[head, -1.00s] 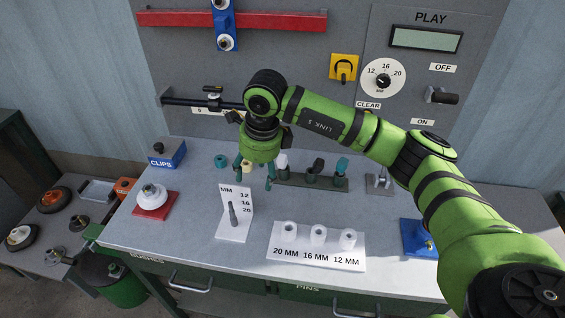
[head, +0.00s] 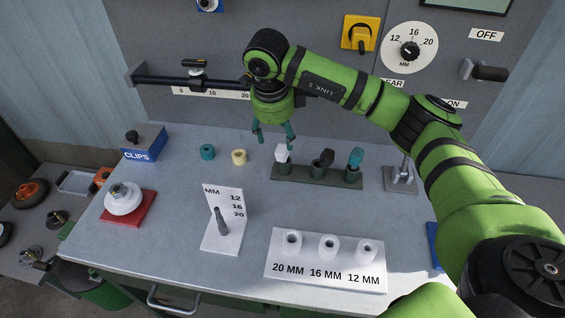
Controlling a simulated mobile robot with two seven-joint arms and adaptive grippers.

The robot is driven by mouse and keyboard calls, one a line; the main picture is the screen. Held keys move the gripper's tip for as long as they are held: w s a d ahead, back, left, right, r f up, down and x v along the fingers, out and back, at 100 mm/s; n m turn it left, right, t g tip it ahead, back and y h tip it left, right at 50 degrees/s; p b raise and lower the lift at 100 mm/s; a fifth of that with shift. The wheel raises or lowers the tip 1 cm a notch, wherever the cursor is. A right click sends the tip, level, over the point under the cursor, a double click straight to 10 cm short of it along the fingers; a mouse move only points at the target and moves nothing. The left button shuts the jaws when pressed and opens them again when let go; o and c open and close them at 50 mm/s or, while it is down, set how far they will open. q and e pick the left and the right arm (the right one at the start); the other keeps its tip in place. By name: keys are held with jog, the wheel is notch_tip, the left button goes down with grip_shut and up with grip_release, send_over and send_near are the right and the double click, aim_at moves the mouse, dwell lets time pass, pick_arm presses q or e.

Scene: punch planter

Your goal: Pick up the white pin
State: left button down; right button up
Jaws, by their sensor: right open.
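The white pin (head: 283,153) stands in the left hole of a dark grey rack (head: 318,179). A dark pin (head: 323,161) and a teal pin (head: 355,159) stand in the same rack to its right. My right gripper (head: 274,137) is open and points down, empty, just above and slightly left of the white pin's top in the head view. Its teal fingers look apart from the pin. How far it is from the pin in depth is hard to tell. My left gripper is not in view.
A teal ring (head: 207,152) and a cream ring (head: 239,157) lie left of the rack. In front are a white gauge stand (head: 214,236) and a white three-hole block (head: 326,279). A blue clips box (head: 143,143) stands left. A clamp bar (head: 160,82) runs behind.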

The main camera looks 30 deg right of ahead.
aim_at(282, 149)
jog(key=shift+f, duration=0.6)
jog(key=shift+w+d+f, duration=0.1)
jog(key=shift+f, duration=0.2)
jog(key=p+x, duration=0.1)
jog(key=x, duration=0.1)
jog(key=p+x, duration=0.1)
jog(key=x, duration=0.1)
jog(key=p+x, duration=0.1)
jog(key=x, duration=0.1)
jog(key=shift+d, duration=0.3)
jog(key=shift+f, duration=0.2)
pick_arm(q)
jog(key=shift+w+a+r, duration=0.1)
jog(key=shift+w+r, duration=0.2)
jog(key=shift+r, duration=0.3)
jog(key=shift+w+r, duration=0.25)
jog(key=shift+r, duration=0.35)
pick_arm(e)
jog(key=c, duration=1.1)
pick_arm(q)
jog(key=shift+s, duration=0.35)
pick_arm(e)
grip_shut()
